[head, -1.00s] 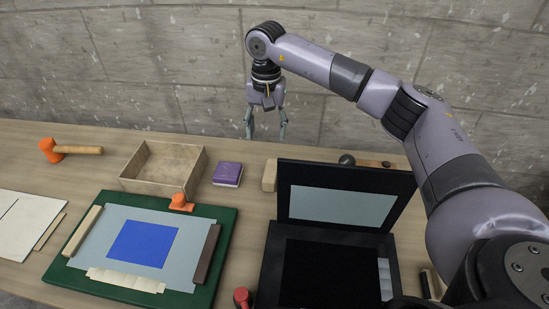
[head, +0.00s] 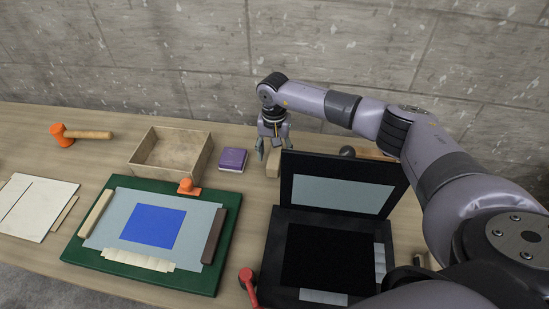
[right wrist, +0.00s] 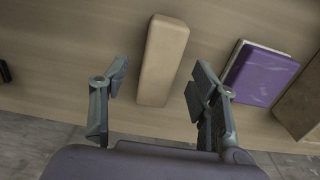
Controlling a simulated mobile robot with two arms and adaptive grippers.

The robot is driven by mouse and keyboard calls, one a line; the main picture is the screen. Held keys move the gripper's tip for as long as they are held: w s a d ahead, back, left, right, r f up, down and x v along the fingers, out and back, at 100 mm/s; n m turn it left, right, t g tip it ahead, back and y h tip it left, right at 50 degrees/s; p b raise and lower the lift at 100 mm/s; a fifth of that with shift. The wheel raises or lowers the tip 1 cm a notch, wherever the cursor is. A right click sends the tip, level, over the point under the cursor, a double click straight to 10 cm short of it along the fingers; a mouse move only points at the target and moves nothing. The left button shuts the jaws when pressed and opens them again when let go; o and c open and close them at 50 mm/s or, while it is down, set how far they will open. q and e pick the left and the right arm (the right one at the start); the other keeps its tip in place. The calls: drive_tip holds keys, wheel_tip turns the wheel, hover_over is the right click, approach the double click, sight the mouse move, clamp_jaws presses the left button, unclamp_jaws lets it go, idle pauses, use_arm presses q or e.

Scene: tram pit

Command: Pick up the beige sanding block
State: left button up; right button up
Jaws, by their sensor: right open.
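The beige sanding block (head: 273,163) stands on the wooden table behind the black case, partly hidden by its lid and by my gripper. In the right wrist view the block (right wrist: 163,60) is a long beige bar lying ahead, between the lines of the two fingers. My right gripper (head: 268,152) is open and empty, just above the block. In the right wrist view its fingers (right wrist: 157,82) are spread on either side of the block's near end, with gaps on both sides. My left gripper is not in view.
The black case's raised lid (head: 341,184) stands close in front of the block. A purple box (head: 233,159) lies to its left, then a wooden tray (head: 135,167). A green board (head: 225,230) and an orange hammer (head: 72,135) are further left. The concrete wall is behind.

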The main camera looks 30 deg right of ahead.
sight(274, 156)
wheel_tip(274, 156, down, 3)
drive_tip(key=shift+f+p, duration=0.15)
drive_tip(key=shift+p, duration=0.15)
drive_tip(key=c, duration=1.2)
